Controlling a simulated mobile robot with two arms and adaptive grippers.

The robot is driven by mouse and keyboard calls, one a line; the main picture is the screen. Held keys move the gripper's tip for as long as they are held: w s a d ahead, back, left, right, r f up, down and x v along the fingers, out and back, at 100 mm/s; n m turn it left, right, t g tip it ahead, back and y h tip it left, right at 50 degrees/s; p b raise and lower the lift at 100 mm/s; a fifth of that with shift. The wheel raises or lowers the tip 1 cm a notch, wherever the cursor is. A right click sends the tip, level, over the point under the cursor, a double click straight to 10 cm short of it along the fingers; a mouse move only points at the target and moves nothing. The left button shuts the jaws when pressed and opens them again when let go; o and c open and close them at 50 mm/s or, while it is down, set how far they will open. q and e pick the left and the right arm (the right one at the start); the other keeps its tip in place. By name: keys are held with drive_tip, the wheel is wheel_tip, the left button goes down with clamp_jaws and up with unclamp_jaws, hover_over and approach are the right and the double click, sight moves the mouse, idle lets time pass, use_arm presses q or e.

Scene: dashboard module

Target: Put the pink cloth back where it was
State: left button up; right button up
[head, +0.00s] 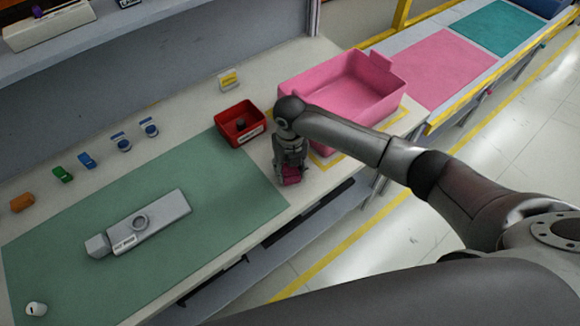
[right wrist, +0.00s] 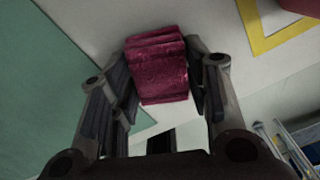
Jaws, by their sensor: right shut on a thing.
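The pink cloth (right wrist: 158,68) is a folded, deep pink-red stack between the fingers of my right gripper (right wrist: 155,85). In the head view the cloth (head: 291,175) shows below my right gripper (head: 291,168), near the front edge of the white bench, between the green mat and the pink bin. My right gripper is shut on the cloth. I cannot tell whether the cloth touches the bench top. My left gripper is not in view.
A red tray (head: 228,131) with a dark item inside stands just left of my right gripper. A pink bin (head: 345,104) stands to the right inside a yellow outline. A grey module (head: 140,225) lies on the green mat (head: 215,215). Several small coloured parts line the back.

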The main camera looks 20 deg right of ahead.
sight(290, 170)
drive_tip(key=shift+f, duration=0.1)
drive_tip(key=o, duration=1)
drive_tip(key=shift+r, duration=0.2)
wheel_tip(290, 170, up, 12)
drive_tip(key=shift+b, duration=0.95)
